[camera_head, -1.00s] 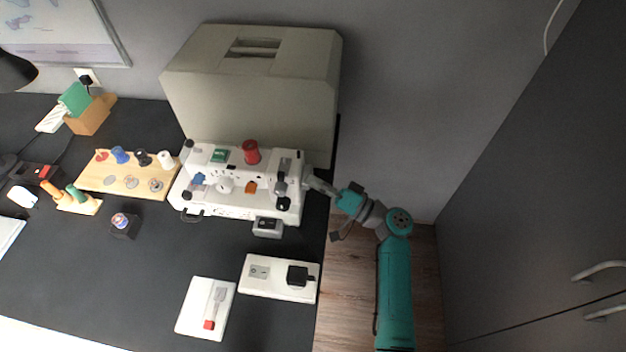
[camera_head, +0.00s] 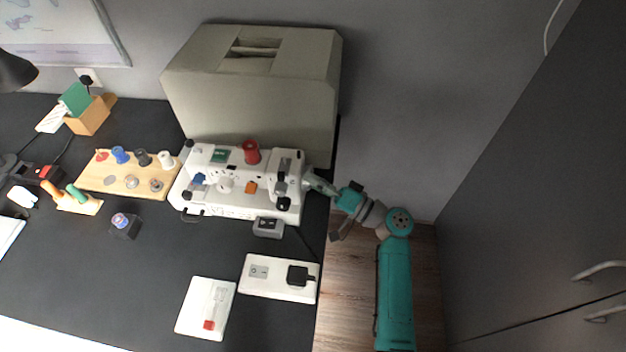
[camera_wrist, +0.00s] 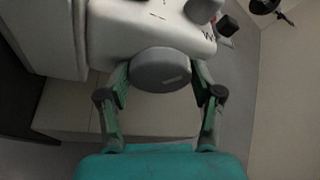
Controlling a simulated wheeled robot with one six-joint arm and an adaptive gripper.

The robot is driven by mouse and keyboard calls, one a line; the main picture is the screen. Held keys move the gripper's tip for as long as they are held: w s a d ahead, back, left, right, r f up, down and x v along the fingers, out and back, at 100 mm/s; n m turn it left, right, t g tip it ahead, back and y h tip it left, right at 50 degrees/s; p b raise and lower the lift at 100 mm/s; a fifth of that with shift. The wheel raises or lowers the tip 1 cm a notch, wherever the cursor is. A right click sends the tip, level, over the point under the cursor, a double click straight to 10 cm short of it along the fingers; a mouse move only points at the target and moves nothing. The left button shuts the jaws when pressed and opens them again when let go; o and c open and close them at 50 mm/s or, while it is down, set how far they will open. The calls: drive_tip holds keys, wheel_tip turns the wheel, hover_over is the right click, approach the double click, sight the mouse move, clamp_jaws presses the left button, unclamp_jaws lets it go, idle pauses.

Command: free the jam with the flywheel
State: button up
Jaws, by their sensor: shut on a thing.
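The white sewing machine (camera_head: 238,209) stands on the dark desk with a red thread spool (camera_head: 251,152) on top. Its flywheel is a grey round disc (camera_wrist: 160,70) on the machine's right end, seen in the wrist view. My gripper (camera_wrist: 158,88) has one finger on each side of the flywheel and is shut on it. In the head view my gripper (camera_head: 308,181) reaches the machine's right end from the right, and the flywheel is mostly hidden there. I cannot see the jam itself.
A large beige cover (camera_head: 250,90) stands behind the machine. A wooden spool board (camera_head: 128,187) is to the left. A grey pedal-like box (camera_head: 268,228), a white power strip (camera_head: 280,290) and a white card (camera_head: 190,318) lie in front. The desk between them is clear.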

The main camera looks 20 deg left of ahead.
drive_tip(key=m+h, duration=0.1)
drive_tip(key=m, duration=0.1)
drive_tip(key=m+h, duration=0.1)
drive_tip(key=m, duration=0.2)
drive_tip(key=shift+r+t, duration=0.2)
drive_tip(key=shift+t, duration=0.2)
drive_tip(key=m+h, duration=0.1)
drive_tip(key=m, duration=0.1)
drive_tip(key=m+h, duration=0.1)
drive_tip(key=m, duration=0.2)
drive_tip(key=shift+r+g, duration=0.2)
drive_tip(key=shift+g, duration=0.2)
drive_tip(key=m+g+h, duration=0.1)
drive_tip(key=m, duration=0.2)
drive_tip(key=shift+w+r, duration=0.1)
drive_tip(key=shift+w, duration=0.05)
drive_tip(key=m+g+h, duration=0.1)
drive_tip(key=m+g, duration=0.1)
drive_tip(key=m, duration=0.1)
drive_tip(key=shift+w+m+g, duration=0.1)
drive_tip(key=shift+m+g, duration=0.2)
drive_tip(key=shift+m, duration=0.1)
drive_tip(key=shift+h, duration=0.3)
drive_tip(key=o, duration=1.1)
drive_tip(key=shift+o, duration=0.2)
drive_tip(key=shift+r, duration=0.15)
